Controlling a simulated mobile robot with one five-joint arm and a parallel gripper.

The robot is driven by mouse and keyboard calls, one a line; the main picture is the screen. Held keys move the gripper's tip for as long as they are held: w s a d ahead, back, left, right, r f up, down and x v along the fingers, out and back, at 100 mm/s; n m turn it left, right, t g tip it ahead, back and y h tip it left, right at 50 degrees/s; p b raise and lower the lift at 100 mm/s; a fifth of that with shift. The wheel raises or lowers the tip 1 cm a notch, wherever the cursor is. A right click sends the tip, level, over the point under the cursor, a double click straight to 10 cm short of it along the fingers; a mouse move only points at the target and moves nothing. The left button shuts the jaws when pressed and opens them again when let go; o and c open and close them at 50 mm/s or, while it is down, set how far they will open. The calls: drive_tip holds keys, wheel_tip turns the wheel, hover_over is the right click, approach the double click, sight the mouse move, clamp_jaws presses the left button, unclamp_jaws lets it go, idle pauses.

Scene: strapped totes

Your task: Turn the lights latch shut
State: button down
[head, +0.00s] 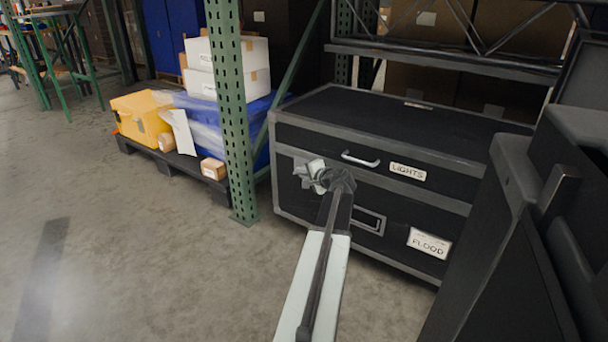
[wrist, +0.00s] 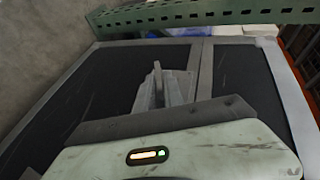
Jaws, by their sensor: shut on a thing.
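The black case with grey edges stands on the floor in the head view, with a drawer labelled LIGHTS (head: 407,172) above one labelled FLOOD (head: 428,242). My gripper (head: 318,176) is at the left part of the case front, left of the handle on the LIGHTS drawer. In the wrist view a grey upright piece, seemingly the lights latch (wrist: 157,75), stands at my gripper's fingers (wrist: 165,92). The fingers are shut on it. My gripper and wrist hide most of the latch in the head view, so its exact angle is unclear.
A green perforated rack post (head: 232,120) stands just left of the case. A pallet (head: 180,168) with a yellow case (head: 142,117), white boxes and a blue wrapped load lies beyond it. The concrete floor at the left front is clear.

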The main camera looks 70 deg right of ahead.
drive_tip(key=shift+s, duration=0.1)
drive_tip(key=c, duration=1.6)
unclamp_jaws()
drive_tip(key=shift+o, duration=0.2)
drive_tip(key=p+v, duration=0.2)
drive_tip(key=v, duration=0.5)
drive_tip(key=shift+s+a+p, duration=0.25)
drive_tip(key=shift+p, duration=0.1)
